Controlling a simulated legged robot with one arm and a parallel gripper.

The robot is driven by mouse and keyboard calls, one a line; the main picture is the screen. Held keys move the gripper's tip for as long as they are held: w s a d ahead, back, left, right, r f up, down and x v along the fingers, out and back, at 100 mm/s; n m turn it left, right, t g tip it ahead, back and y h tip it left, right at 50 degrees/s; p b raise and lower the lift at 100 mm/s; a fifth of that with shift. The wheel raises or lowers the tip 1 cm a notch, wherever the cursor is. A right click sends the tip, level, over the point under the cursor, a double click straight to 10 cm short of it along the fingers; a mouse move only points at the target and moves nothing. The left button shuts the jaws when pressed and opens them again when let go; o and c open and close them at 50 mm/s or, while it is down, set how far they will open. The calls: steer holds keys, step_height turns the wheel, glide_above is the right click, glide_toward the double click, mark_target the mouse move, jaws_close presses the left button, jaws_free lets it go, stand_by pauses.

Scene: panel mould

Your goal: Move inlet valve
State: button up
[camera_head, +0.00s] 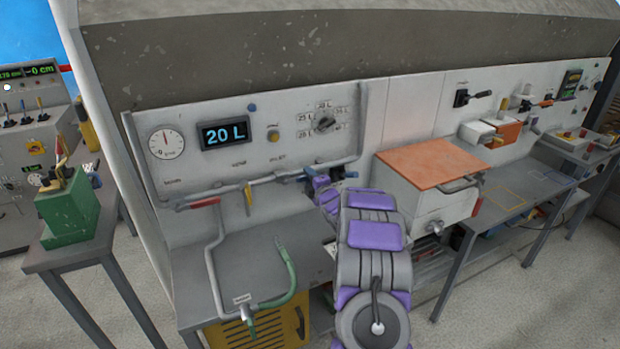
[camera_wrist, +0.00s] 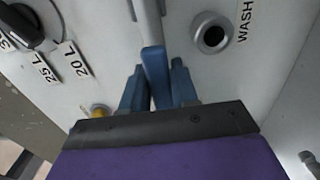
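The blue lever of a valve (camera_wrist: 154,66) hangs from a grey pipe on the panel in the wrist view. I take it for the inlet valve, though no label on it shows. My gripper (camera_wrist: 157,80) has its two blue fingers close on either side of this lever, seemingly closed against it, with a thin light gap low on the left. In the head view my purple and grey arm reaches the panel at the right end of the horizontal pipe (camera_head: 268,181) and hides part of the valve area.
A dial with 20 L and 25 L labels (camera_wrist: 25,25) and a round port marked WASH (camera_wrist: 211,36) flank the lever. A display (camera_head: 225,133) reads 20 L. An orange-topped box (camera_head: 430,167) stands close right of my arm.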

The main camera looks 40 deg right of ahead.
steer(key=shift+a+f, duration=0.1)
jaws_close()
steer(key=shift+f, duration=0.1)
steer(key=w+a+f+m+p, duration=0.2)
steer(key=a+f+m+p, duration=0.6)
steer(key=m, duration=1)
steer(key=shift+a+f+p, duration=0.15)
steer(key=shift+p, duration=0.7)
